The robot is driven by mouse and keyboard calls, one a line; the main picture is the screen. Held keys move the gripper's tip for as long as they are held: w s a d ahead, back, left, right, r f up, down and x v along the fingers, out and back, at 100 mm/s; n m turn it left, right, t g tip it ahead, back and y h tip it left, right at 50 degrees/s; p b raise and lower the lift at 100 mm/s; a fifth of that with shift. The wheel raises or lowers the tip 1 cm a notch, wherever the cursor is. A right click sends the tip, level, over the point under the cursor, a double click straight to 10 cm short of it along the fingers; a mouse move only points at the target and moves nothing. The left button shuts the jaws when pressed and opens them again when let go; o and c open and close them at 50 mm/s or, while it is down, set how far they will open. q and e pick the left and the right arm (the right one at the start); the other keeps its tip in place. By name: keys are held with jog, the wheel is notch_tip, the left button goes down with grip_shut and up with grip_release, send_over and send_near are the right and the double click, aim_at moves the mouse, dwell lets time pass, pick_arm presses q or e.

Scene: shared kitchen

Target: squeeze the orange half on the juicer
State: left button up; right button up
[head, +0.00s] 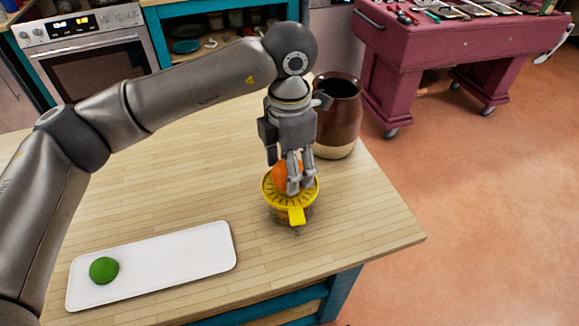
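A yellow juicer (297,214) with a ridged rim and a clear lower cup stands on the wooden table near its right side. An orange half (279,177) sits over the middle of the juicer, partly hidden by my fingers. My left gripper (294,186) comes down from above with its fingers around the orange half, apparently closed on it. The contact on the far side is hidden. My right gripper is not in view.
A brown pitcher (338,118) stands close behind the juicer, near my gripper. A white tray (190,262) with a green lime half (104,270) lies at the front left. The wooden table (180,190) is clear between tray and juicer. Its right edge is near the juicer.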

pick_arm(q)
jog(key=shift+s+f, duration=0.1)
jog(key=shift+f, duration=0.15)
jog(key=shift+n+b, duration=0.6)
jog(key=shift+n, duration=0.5)
jog(key=n+b, duration=0.1)
jog(key=n, duration=0.2)
jog(key=shift+n, duration=0.6)
jog(key=shift+n+b, duration=0.35)
jog(key=shift+n, duration=0.15)
jog(key=n+b, duration=0.1)
jog(key=n, duration=0.2)
jog(key=shift+r+n+b, duration=0.1)
jog(key=shift+n+b, duration=0.2)
jog(key=shift+n, duration=0.8)
